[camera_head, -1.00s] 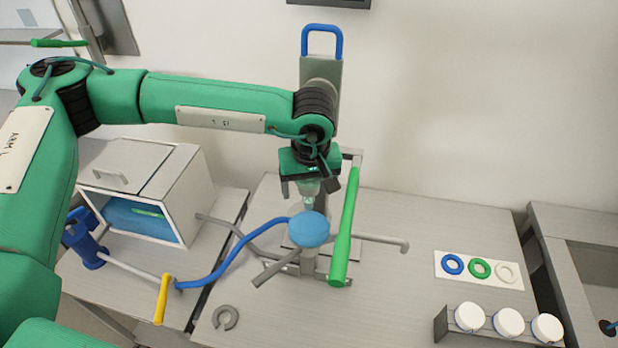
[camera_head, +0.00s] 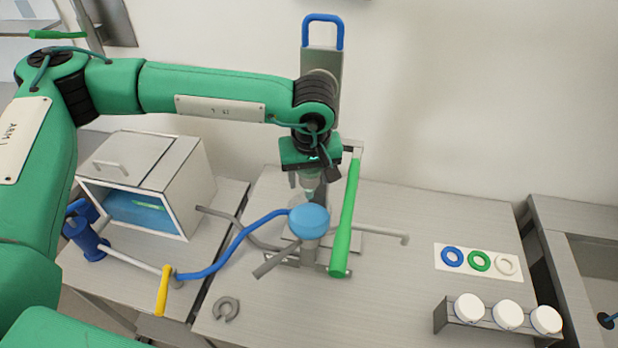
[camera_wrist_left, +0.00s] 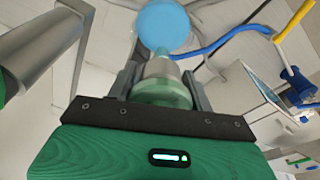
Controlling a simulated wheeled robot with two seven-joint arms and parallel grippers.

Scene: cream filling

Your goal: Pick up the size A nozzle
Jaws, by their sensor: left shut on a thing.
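My left gripper (camera_head: 309,187) points down above and behind a round blue cap (camera_head: 309,221) on the stand in the middle of the table. In the left wrist view, the gripper (camera_wrist_left: 160,82) is shut on a nozzle-like piece (camera_wrist_left: 162,92) with a silver upper part and a pale green translucent base. The piece sits between the two fingers, and the blue cap shows just beyond its tip. I cannot read a size mark on it, so I cannot tell whether it is the size A nozzle. My right gripper is not in view.
The stand has a long green lever (camera_head: 345,220) close to the gripper's right. A blue hose (camera_head: 235,252) runs left to a yellow-handled pump. A box (camera_head: 150,185) stands left. A card with blue, green and white rings (camera_head: 478,261) and a rack of white-capped jars (camera_head: 480,320) are right.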

